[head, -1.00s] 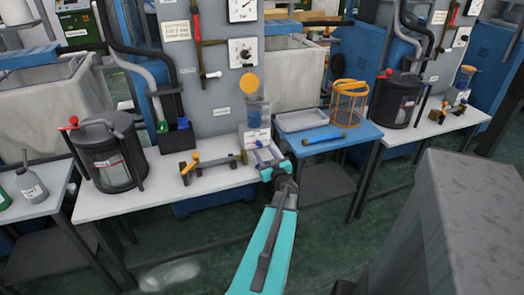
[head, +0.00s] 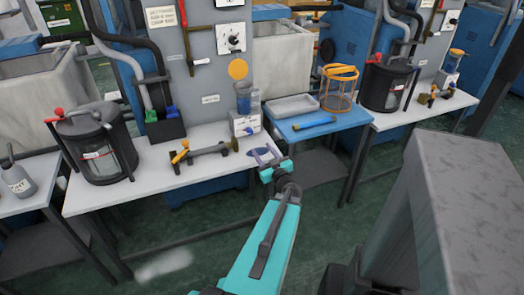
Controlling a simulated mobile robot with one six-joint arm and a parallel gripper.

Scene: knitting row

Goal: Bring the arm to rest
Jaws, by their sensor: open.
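My gripper (head: 266,156) is at the end of my teal arm, near the right front part of the white bench (head: 140,192). Its two jaws are apart and nothing shows between them. It appears in front of a dark blue round spot (head: 259,153) on the bench top, just below a white device with a clear blue cup (head: 245,108). I cannot tell how high the jaws are above the bench.
A dark canister with a red handle (head: 97,148) and a yellow-handled fixture (head: 203,151) stand on the white bench. Green floor (head: 215,210) lies in front.

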